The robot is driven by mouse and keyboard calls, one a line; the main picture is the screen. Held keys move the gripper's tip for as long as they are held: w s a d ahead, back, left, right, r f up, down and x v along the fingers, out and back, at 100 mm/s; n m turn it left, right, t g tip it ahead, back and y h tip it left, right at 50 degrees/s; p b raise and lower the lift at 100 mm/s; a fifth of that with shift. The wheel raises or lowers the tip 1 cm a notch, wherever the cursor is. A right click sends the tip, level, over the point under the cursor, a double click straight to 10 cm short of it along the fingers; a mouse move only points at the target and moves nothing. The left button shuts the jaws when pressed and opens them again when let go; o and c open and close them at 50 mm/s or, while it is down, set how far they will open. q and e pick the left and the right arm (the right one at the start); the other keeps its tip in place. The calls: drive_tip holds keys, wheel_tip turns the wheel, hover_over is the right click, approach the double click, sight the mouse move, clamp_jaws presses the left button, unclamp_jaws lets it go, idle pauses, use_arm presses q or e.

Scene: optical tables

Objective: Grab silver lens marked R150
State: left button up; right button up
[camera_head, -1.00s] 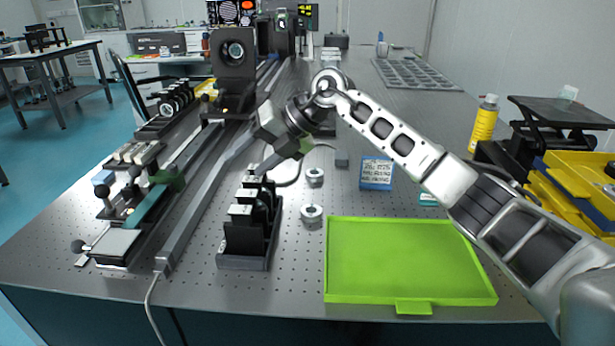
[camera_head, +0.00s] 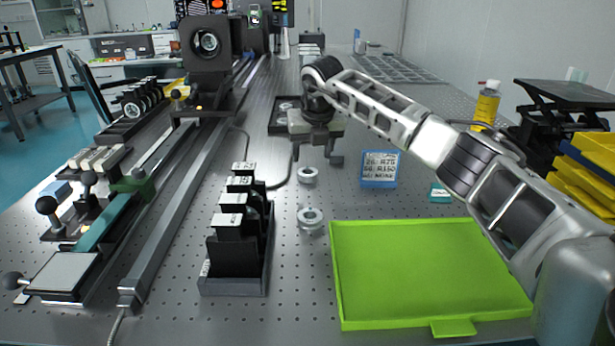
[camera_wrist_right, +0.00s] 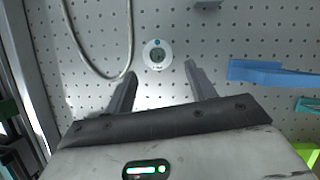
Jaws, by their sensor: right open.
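Two small silver ring-shaped lenses lie on the perforated table: a farther one (camera_head: 308,175) and a nearer one (camera_head: 311,220). I cannot read a mark on either. My right gripper (camera_head: 318,158) points down above the table, just beyond the farther lens. In the right wrist view a round silver lens (camera_wrist_right: 157,54) with a small dark mark lies ahead of the gap between the open, empty fingers (camera_wrist_right: 160,80). It is not between the fingertips and its mark is too small to read. My left gripper is not in view.
A green tray (camera_head: 430,270) lies front right. A black holder with several upright pieces (camera_head: 235,285) stands left. A cable (camera_wrist_right: 128,50) curves left of the lens. A long rail (camera_head: 170,235) runs farther left.

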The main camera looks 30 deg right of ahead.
sight(308, 172)
drive_tip(key=x, duration=0.6)
drive_tip(key=shift+w+a+f, duration=0.1)
drive_tip(key=shift+a+f, duration=0.05)
drive_tip(key=shift+f, duration=0.1)
drive_tip(key=shift+c, duration=0.2)
drive_tip(key=c, duration=0.7)
